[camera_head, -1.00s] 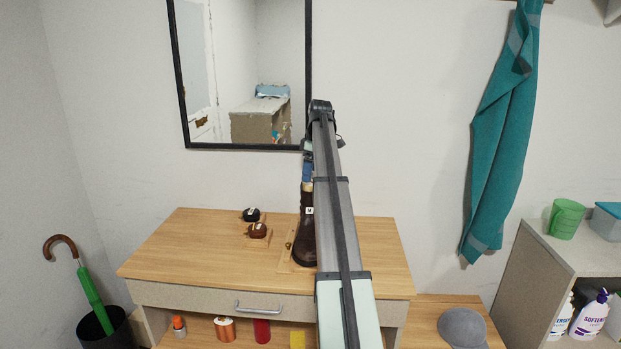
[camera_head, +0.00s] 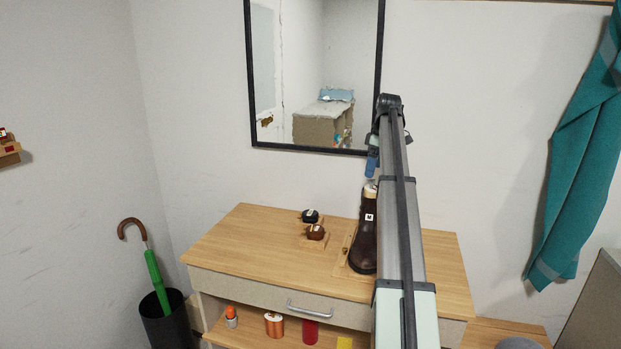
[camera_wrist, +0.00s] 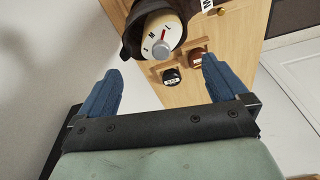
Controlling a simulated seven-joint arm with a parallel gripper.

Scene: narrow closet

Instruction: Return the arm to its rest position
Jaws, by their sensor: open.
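My gripper (camera_head: 372,165) is open and empty, with blue fingers, just above the top of a dark brown boot (camera_head: 367,235) on the wooden dresser. The boot stands upright on a wooden board (camera_head: 343,262), partly hidden behind my arm. In the wrist view, the gripper (camera_wrist: 162,64) has its two fingers spread wide. A round cream dial (camera_wrist: 161,36) with letters and a grey knob fills the boot's top, ahead of the fingers. I see no finger touching it.
Two small round tins, one black (camera_head: 310,216) and one brown (camera_head: 315,232), sit on the dresser (camera_head: 235,245). A mirror (camera_head: 300,60) hangs close behind my arm. A teal towel (camera_head: 580,160) hangs at right. An umbrella (camera_head: 153,268) stands in a black bin (camera_head: 168,325) at left.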

